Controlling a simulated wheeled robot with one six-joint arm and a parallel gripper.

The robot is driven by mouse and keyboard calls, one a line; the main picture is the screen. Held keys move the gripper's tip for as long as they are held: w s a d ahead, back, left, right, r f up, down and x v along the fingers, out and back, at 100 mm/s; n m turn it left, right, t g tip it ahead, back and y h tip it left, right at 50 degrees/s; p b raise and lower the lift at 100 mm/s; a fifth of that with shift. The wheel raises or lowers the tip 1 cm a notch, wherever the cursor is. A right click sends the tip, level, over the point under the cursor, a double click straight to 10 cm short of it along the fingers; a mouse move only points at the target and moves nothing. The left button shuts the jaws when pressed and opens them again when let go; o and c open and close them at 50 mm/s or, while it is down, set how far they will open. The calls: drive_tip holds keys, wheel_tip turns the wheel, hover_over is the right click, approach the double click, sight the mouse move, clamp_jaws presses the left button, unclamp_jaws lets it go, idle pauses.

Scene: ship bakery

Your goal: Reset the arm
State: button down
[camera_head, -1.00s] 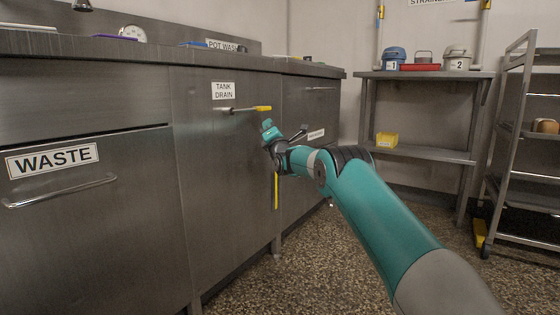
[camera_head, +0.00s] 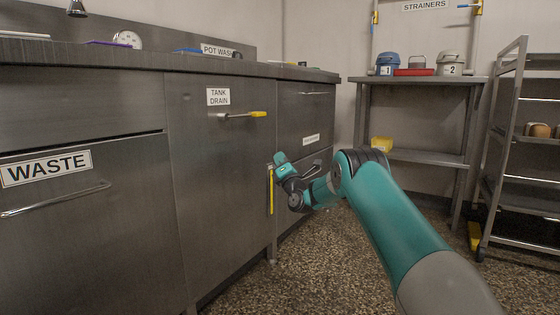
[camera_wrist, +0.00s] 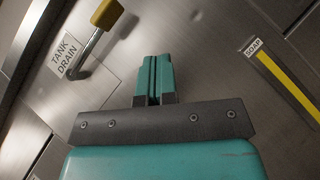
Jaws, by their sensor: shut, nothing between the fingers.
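My gripper (camera_head: 279,160) is at the end of the teal arm, in front of the steel counter, below and right of the tank drain handle. In the wrist view the two teal fingers of my gripper (camera_wrist: 155,75) are together with nothing between them. The tank drain handle (camera_head: 258,114), a metal lever with a yellow grip, sticks out level below its label. It also shows in the wrist view as the yellow-tipped handle (camera_wrist: 106,15), apart from the fingers.
The steel counter (camera_head: 215,190) with a waste drawer (camera_head: 50,200) fills the left. A yellow strip (camera_head: 271,190) runs down its front near my gripper. A shelf table (camera_head: 425,155) with pots stands at the back, a wheeled rack (camera_head: 490,180) at right. Speckled floor (camera_head: 300,270) is open between.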

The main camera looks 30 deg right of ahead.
drive_tip(key=s+a+r+m+g+y+p, duration=0.1)
drive_tip(key=a+r+g+y+p, duration=0.3)
drive_tip(key=a, duration=0.5)
drive_tip(key=a+r+m+g+y+p, duration=0.1)
drive_tip(key=a+r+y+p, duration=0.1)
drive_tip(key=a+r+y, duration=0.5)
drive_tip(key=s+a+r+m+g+p, duration=0.2)
drive_tip(key=s+a+m+g+p, duration=0.4)
drive_tip(key=s+a, duration=0.9)
drive_tip(key=s+a+r+m+g+p, duration=0.15)
drive_tip(key=s+a+g, duration=0.25)
drive_tip(key=s, duration=0.4)
drive_tip(key=s+a+m+g+p, duration=0.15)
drive_tip(key=s+a+g, duration=0.25)
drive_tip(key=s, duration=0.5)
drive_tip(key=s+d+m+g+h+p, duration=0.25)
drive_tip(key=s+m+g, duration=0.3)
drive_tip(key=s, duration=1.45)
wheel_tip(320, 180, up, 37)
drive_tip(key=p, duration=3.8)
drive_tip(key=shift+w+a, duration=0.25)
drive_tip(key=shift+w, duration=0.2)
drive_tip(key=shift+m+t, duration=0.25)
